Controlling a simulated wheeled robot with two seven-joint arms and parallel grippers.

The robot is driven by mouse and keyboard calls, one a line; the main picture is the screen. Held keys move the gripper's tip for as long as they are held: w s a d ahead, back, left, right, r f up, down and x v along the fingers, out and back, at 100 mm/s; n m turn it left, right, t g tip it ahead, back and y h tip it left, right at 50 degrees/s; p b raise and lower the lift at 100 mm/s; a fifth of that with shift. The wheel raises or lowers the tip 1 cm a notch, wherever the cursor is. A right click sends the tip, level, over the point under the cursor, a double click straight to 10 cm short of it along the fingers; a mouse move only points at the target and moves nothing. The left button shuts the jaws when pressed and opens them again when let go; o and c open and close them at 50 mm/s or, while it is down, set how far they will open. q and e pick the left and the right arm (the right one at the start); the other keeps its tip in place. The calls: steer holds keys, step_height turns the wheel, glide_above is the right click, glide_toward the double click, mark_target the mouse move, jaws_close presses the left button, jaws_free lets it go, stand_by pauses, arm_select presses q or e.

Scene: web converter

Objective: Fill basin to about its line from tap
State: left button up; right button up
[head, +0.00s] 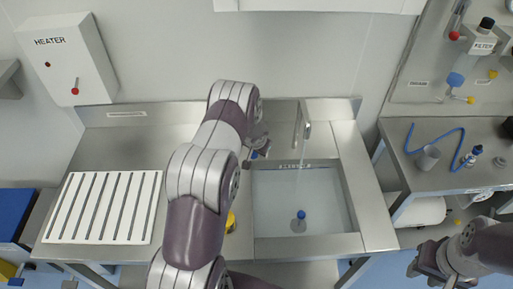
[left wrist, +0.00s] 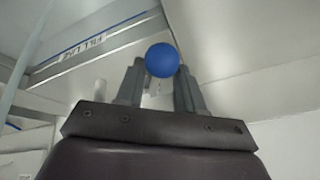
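The steel basin (head: 354,200) is set in the counter and has clear water in it. The tap (head: 304,112) stands at its back edge, and a thin stream falls from its spout. A fill-line label (head: 295,165) runs along the back wall; it also shows upside down in the left wrist view (left wrist: 82,49). A blue-knobbed plug (head: 301,214) sits on the basin floor. My left gripper (head: 257,148) is left of the tap. In the left wrist view a blue ball knob (left wrist: 162,60) fills the gap between its fingers. My right gripper (head: 428,262) hangs away from the basin, its fingers unclear.
A ribbed white drainboard (head: 103,207) lies left on the counter. A heater box (head: 67,58) is on the wall. A right side bench (head: 440,185) holds a grey cup (head: 427,158) and a blue hose (head: 437,132). A yellow item (head: 231,222) is partly hidden by my left arm.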

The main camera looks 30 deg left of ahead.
arm_select(q)
steer(key=shift+w+d, duration=0.1)
steer(key=shift+d, duration=0.1)
steer(key=shift+c, duration=1)
jaws_close()
